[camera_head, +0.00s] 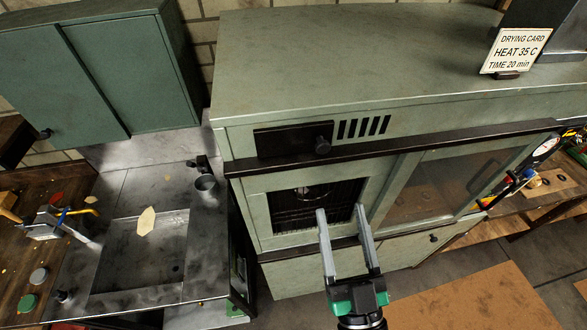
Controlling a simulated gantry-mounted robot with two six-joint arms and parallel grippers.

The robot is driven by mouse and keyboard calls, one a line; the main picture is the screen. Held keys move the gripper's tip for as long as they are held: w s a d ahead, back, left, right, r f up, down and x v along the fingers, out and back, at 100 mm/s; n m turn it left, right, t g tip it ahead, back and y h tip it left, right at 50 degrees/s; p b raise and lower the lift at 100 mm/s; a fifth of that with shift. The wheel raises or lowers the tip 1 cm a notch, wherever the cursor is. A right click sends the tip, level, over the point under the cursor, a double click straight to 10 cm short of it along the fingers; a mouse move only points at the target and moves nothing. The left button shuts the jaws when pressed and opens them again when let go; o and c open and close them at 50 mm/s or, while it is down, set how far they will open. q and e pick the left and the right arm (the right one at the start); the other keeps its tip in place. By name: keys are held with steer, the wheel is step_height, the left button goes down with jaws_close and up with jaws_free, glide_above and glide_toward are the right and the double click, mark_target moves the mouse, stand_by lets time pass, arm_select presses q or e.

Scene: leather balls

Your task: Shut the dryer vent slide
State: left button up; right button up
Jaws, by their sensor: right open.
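The dryer (390,50) is a large grey-green cabinet in the middle of the view. On the upper left of its front is the vent slide (275,142), a dark plate with a round black knob (323,146) at its right end. Several dark vent slots (364,127) show uncovered just right of the plate. My right gripper (341,210) is open and empty, with two grey fingers spread apart. Its fingertips are below the knob, in front of the dryer's square opening, and do not touch the slide. My left gripper is not in view.
A dark rail (400,146) runs across the dryer front below the slide. A glass panel (432,187) is right of the opening. A drying card (515,50) stands on top. A sink bench (135,250) is at left. The space before the dryer is mostly free.

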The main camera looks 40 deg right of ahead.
steer(key=f, duration=0.1)
steer(key=b, duration=0.1)
glide_toward(324, 150)
steer(key=w+d+r, duration=0.1)
steer(key=r, duration=0.1)
steer(key=x, duration=0.1)
steer(key=p+x, duration=0.1)
steer(key=x, duration=0.3)
steer(key=shift+w+f+p, duration=0.25)
steer(key=shift+f+p, duration=0.1)
steer(key=shift+w+d, duration=0.35)
steer(key=shift+w, duration=0.2)
jaws_close()
stand_by(0.5)
